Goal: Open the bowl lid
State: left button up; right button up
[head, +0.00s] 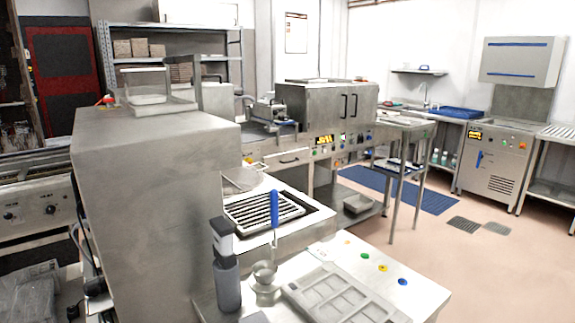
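A round, pale metal bowl-like part (240,179) sits on the machine in the middle of the head view, beside the large grey steel housing. It looks covered by a flat, pale top, but I cannot clearly tell lid from bowl. The housing hides its left side. Neither of my grippers shows in the head view.
A large steel housing (150,170) blocks the left. In front stand a grated tray (264,212), a dark grey bottle-like object (227,284), a small metal cup (264,276) and a mould tray (345,298). Open floor (425,262) lies to the right.

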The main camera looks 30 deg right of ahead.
aim_at(248, 178)
jog(key=l, duration=0.5)
jog(key=i+l+z, duration=0.1)
jog(key=l, duration=0.35)
jog(key=i+l, duration=0.1)
jog(key=l, duration=0.4)
jog(key=i+l, duration=0.1)
jog(key=l, duration=0.35)
jog(key=z, duration=1.15)
jog(key=i+l+z, duration=0.1)
jog(key=l, duration=0.3)
jog(key=i+l+z, duration=0.15)
jog(key=l, duration=0.25)
jog(key=i+l+z, duration=0.1)
jog(key=l, duration=0.25)
jog(key=i+l+z, duration=0.25)
jog(key=i+l, duration=0.2)
jog(key=l, duration=0.25)
jog(key=i+l+u, duration=0.1)
jog(key=i+u, duration=0.3)
jog(key=i, duration=0.15)
jog(key=i+l+u, duration=0.25)
jog(key=i+u, duration=0.15)
jog(key=i, duration=0.15)
jog(key=i+j+u, duration=0.2)
jog(key=i+u, duration=0.15)
jog(key=i, duration=0.2)
jog(key=i+u, duration=0.35)
jog(key=i, duration=0.15)
jog(key=i+u, duration=0.4)
jog(key=i, duration=0.15)
